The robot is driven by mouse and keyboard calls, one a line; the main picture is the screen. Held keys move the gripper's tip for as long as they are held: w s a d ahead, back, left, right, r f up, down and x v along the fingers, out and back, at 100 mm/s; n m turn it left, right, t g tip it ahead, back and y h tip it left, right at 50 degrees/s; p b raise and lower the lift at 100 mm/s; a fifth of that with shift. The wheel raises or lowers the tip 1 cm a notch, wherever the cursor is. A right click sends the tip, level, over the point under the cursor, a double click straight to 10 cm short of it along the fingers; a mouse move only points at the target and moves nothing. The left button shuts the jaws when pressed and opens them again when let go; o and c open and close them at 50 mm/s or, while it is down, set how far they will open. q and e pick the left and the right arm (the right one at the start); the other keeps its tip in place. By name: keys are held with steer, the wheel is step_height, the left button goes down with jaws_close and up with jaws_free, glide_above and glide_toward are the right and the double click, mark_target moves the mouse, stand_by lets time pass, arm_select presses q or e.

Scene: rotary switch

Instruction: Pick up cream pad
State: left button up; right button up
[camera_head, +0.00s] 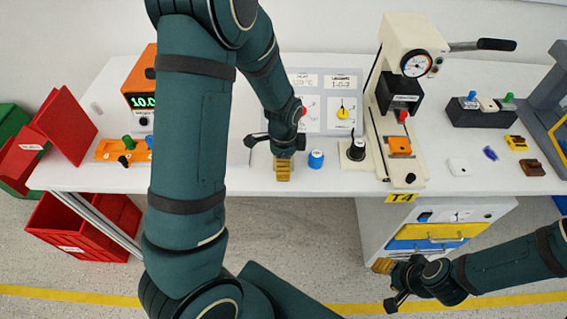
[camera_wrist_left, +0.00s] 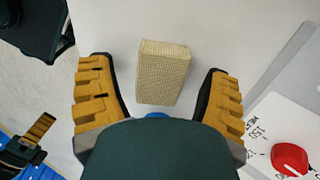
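A cream pad (camera_wrist_left: 163,72), a beige textured block, lies on the white table in the left wrist view. My left gripper (camera_wrist_left: 160,78) is open, with one yellow-padded finger on each side of the pad and a gap on both sides. In the head view my left gripper (camera_head: 283,170) points down at the table's front part, and I cannot make out the pad there. My right gripper (camera_head: 384,268) is low at the right, in front of the drawer cabinet; whether it is open does not show.
A blue knob (camera_head: 316,159) stands just right of my left gripper. A press with a gauge (camera_head: 415,63) stands farther right. Behind is a panel with a yellow dial (camera_head: 342,112). Small caps, including a white one (camera_head: 459,166), lie at the right. Red bins (camera_head: 80,228) are at the left.

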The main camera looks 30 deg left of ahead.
arm_select(q)
steer(key=c, duration=0.7)
steer(key=shift+c, duration=0.2)
step_height(320, 180, up, 9)
steer(key=p, duration=0.2)
steer(key=shift+p, duration=0.3)
steer(key=shift+r, duration=0.55)
steer(key=shift+o, duration=0.4)
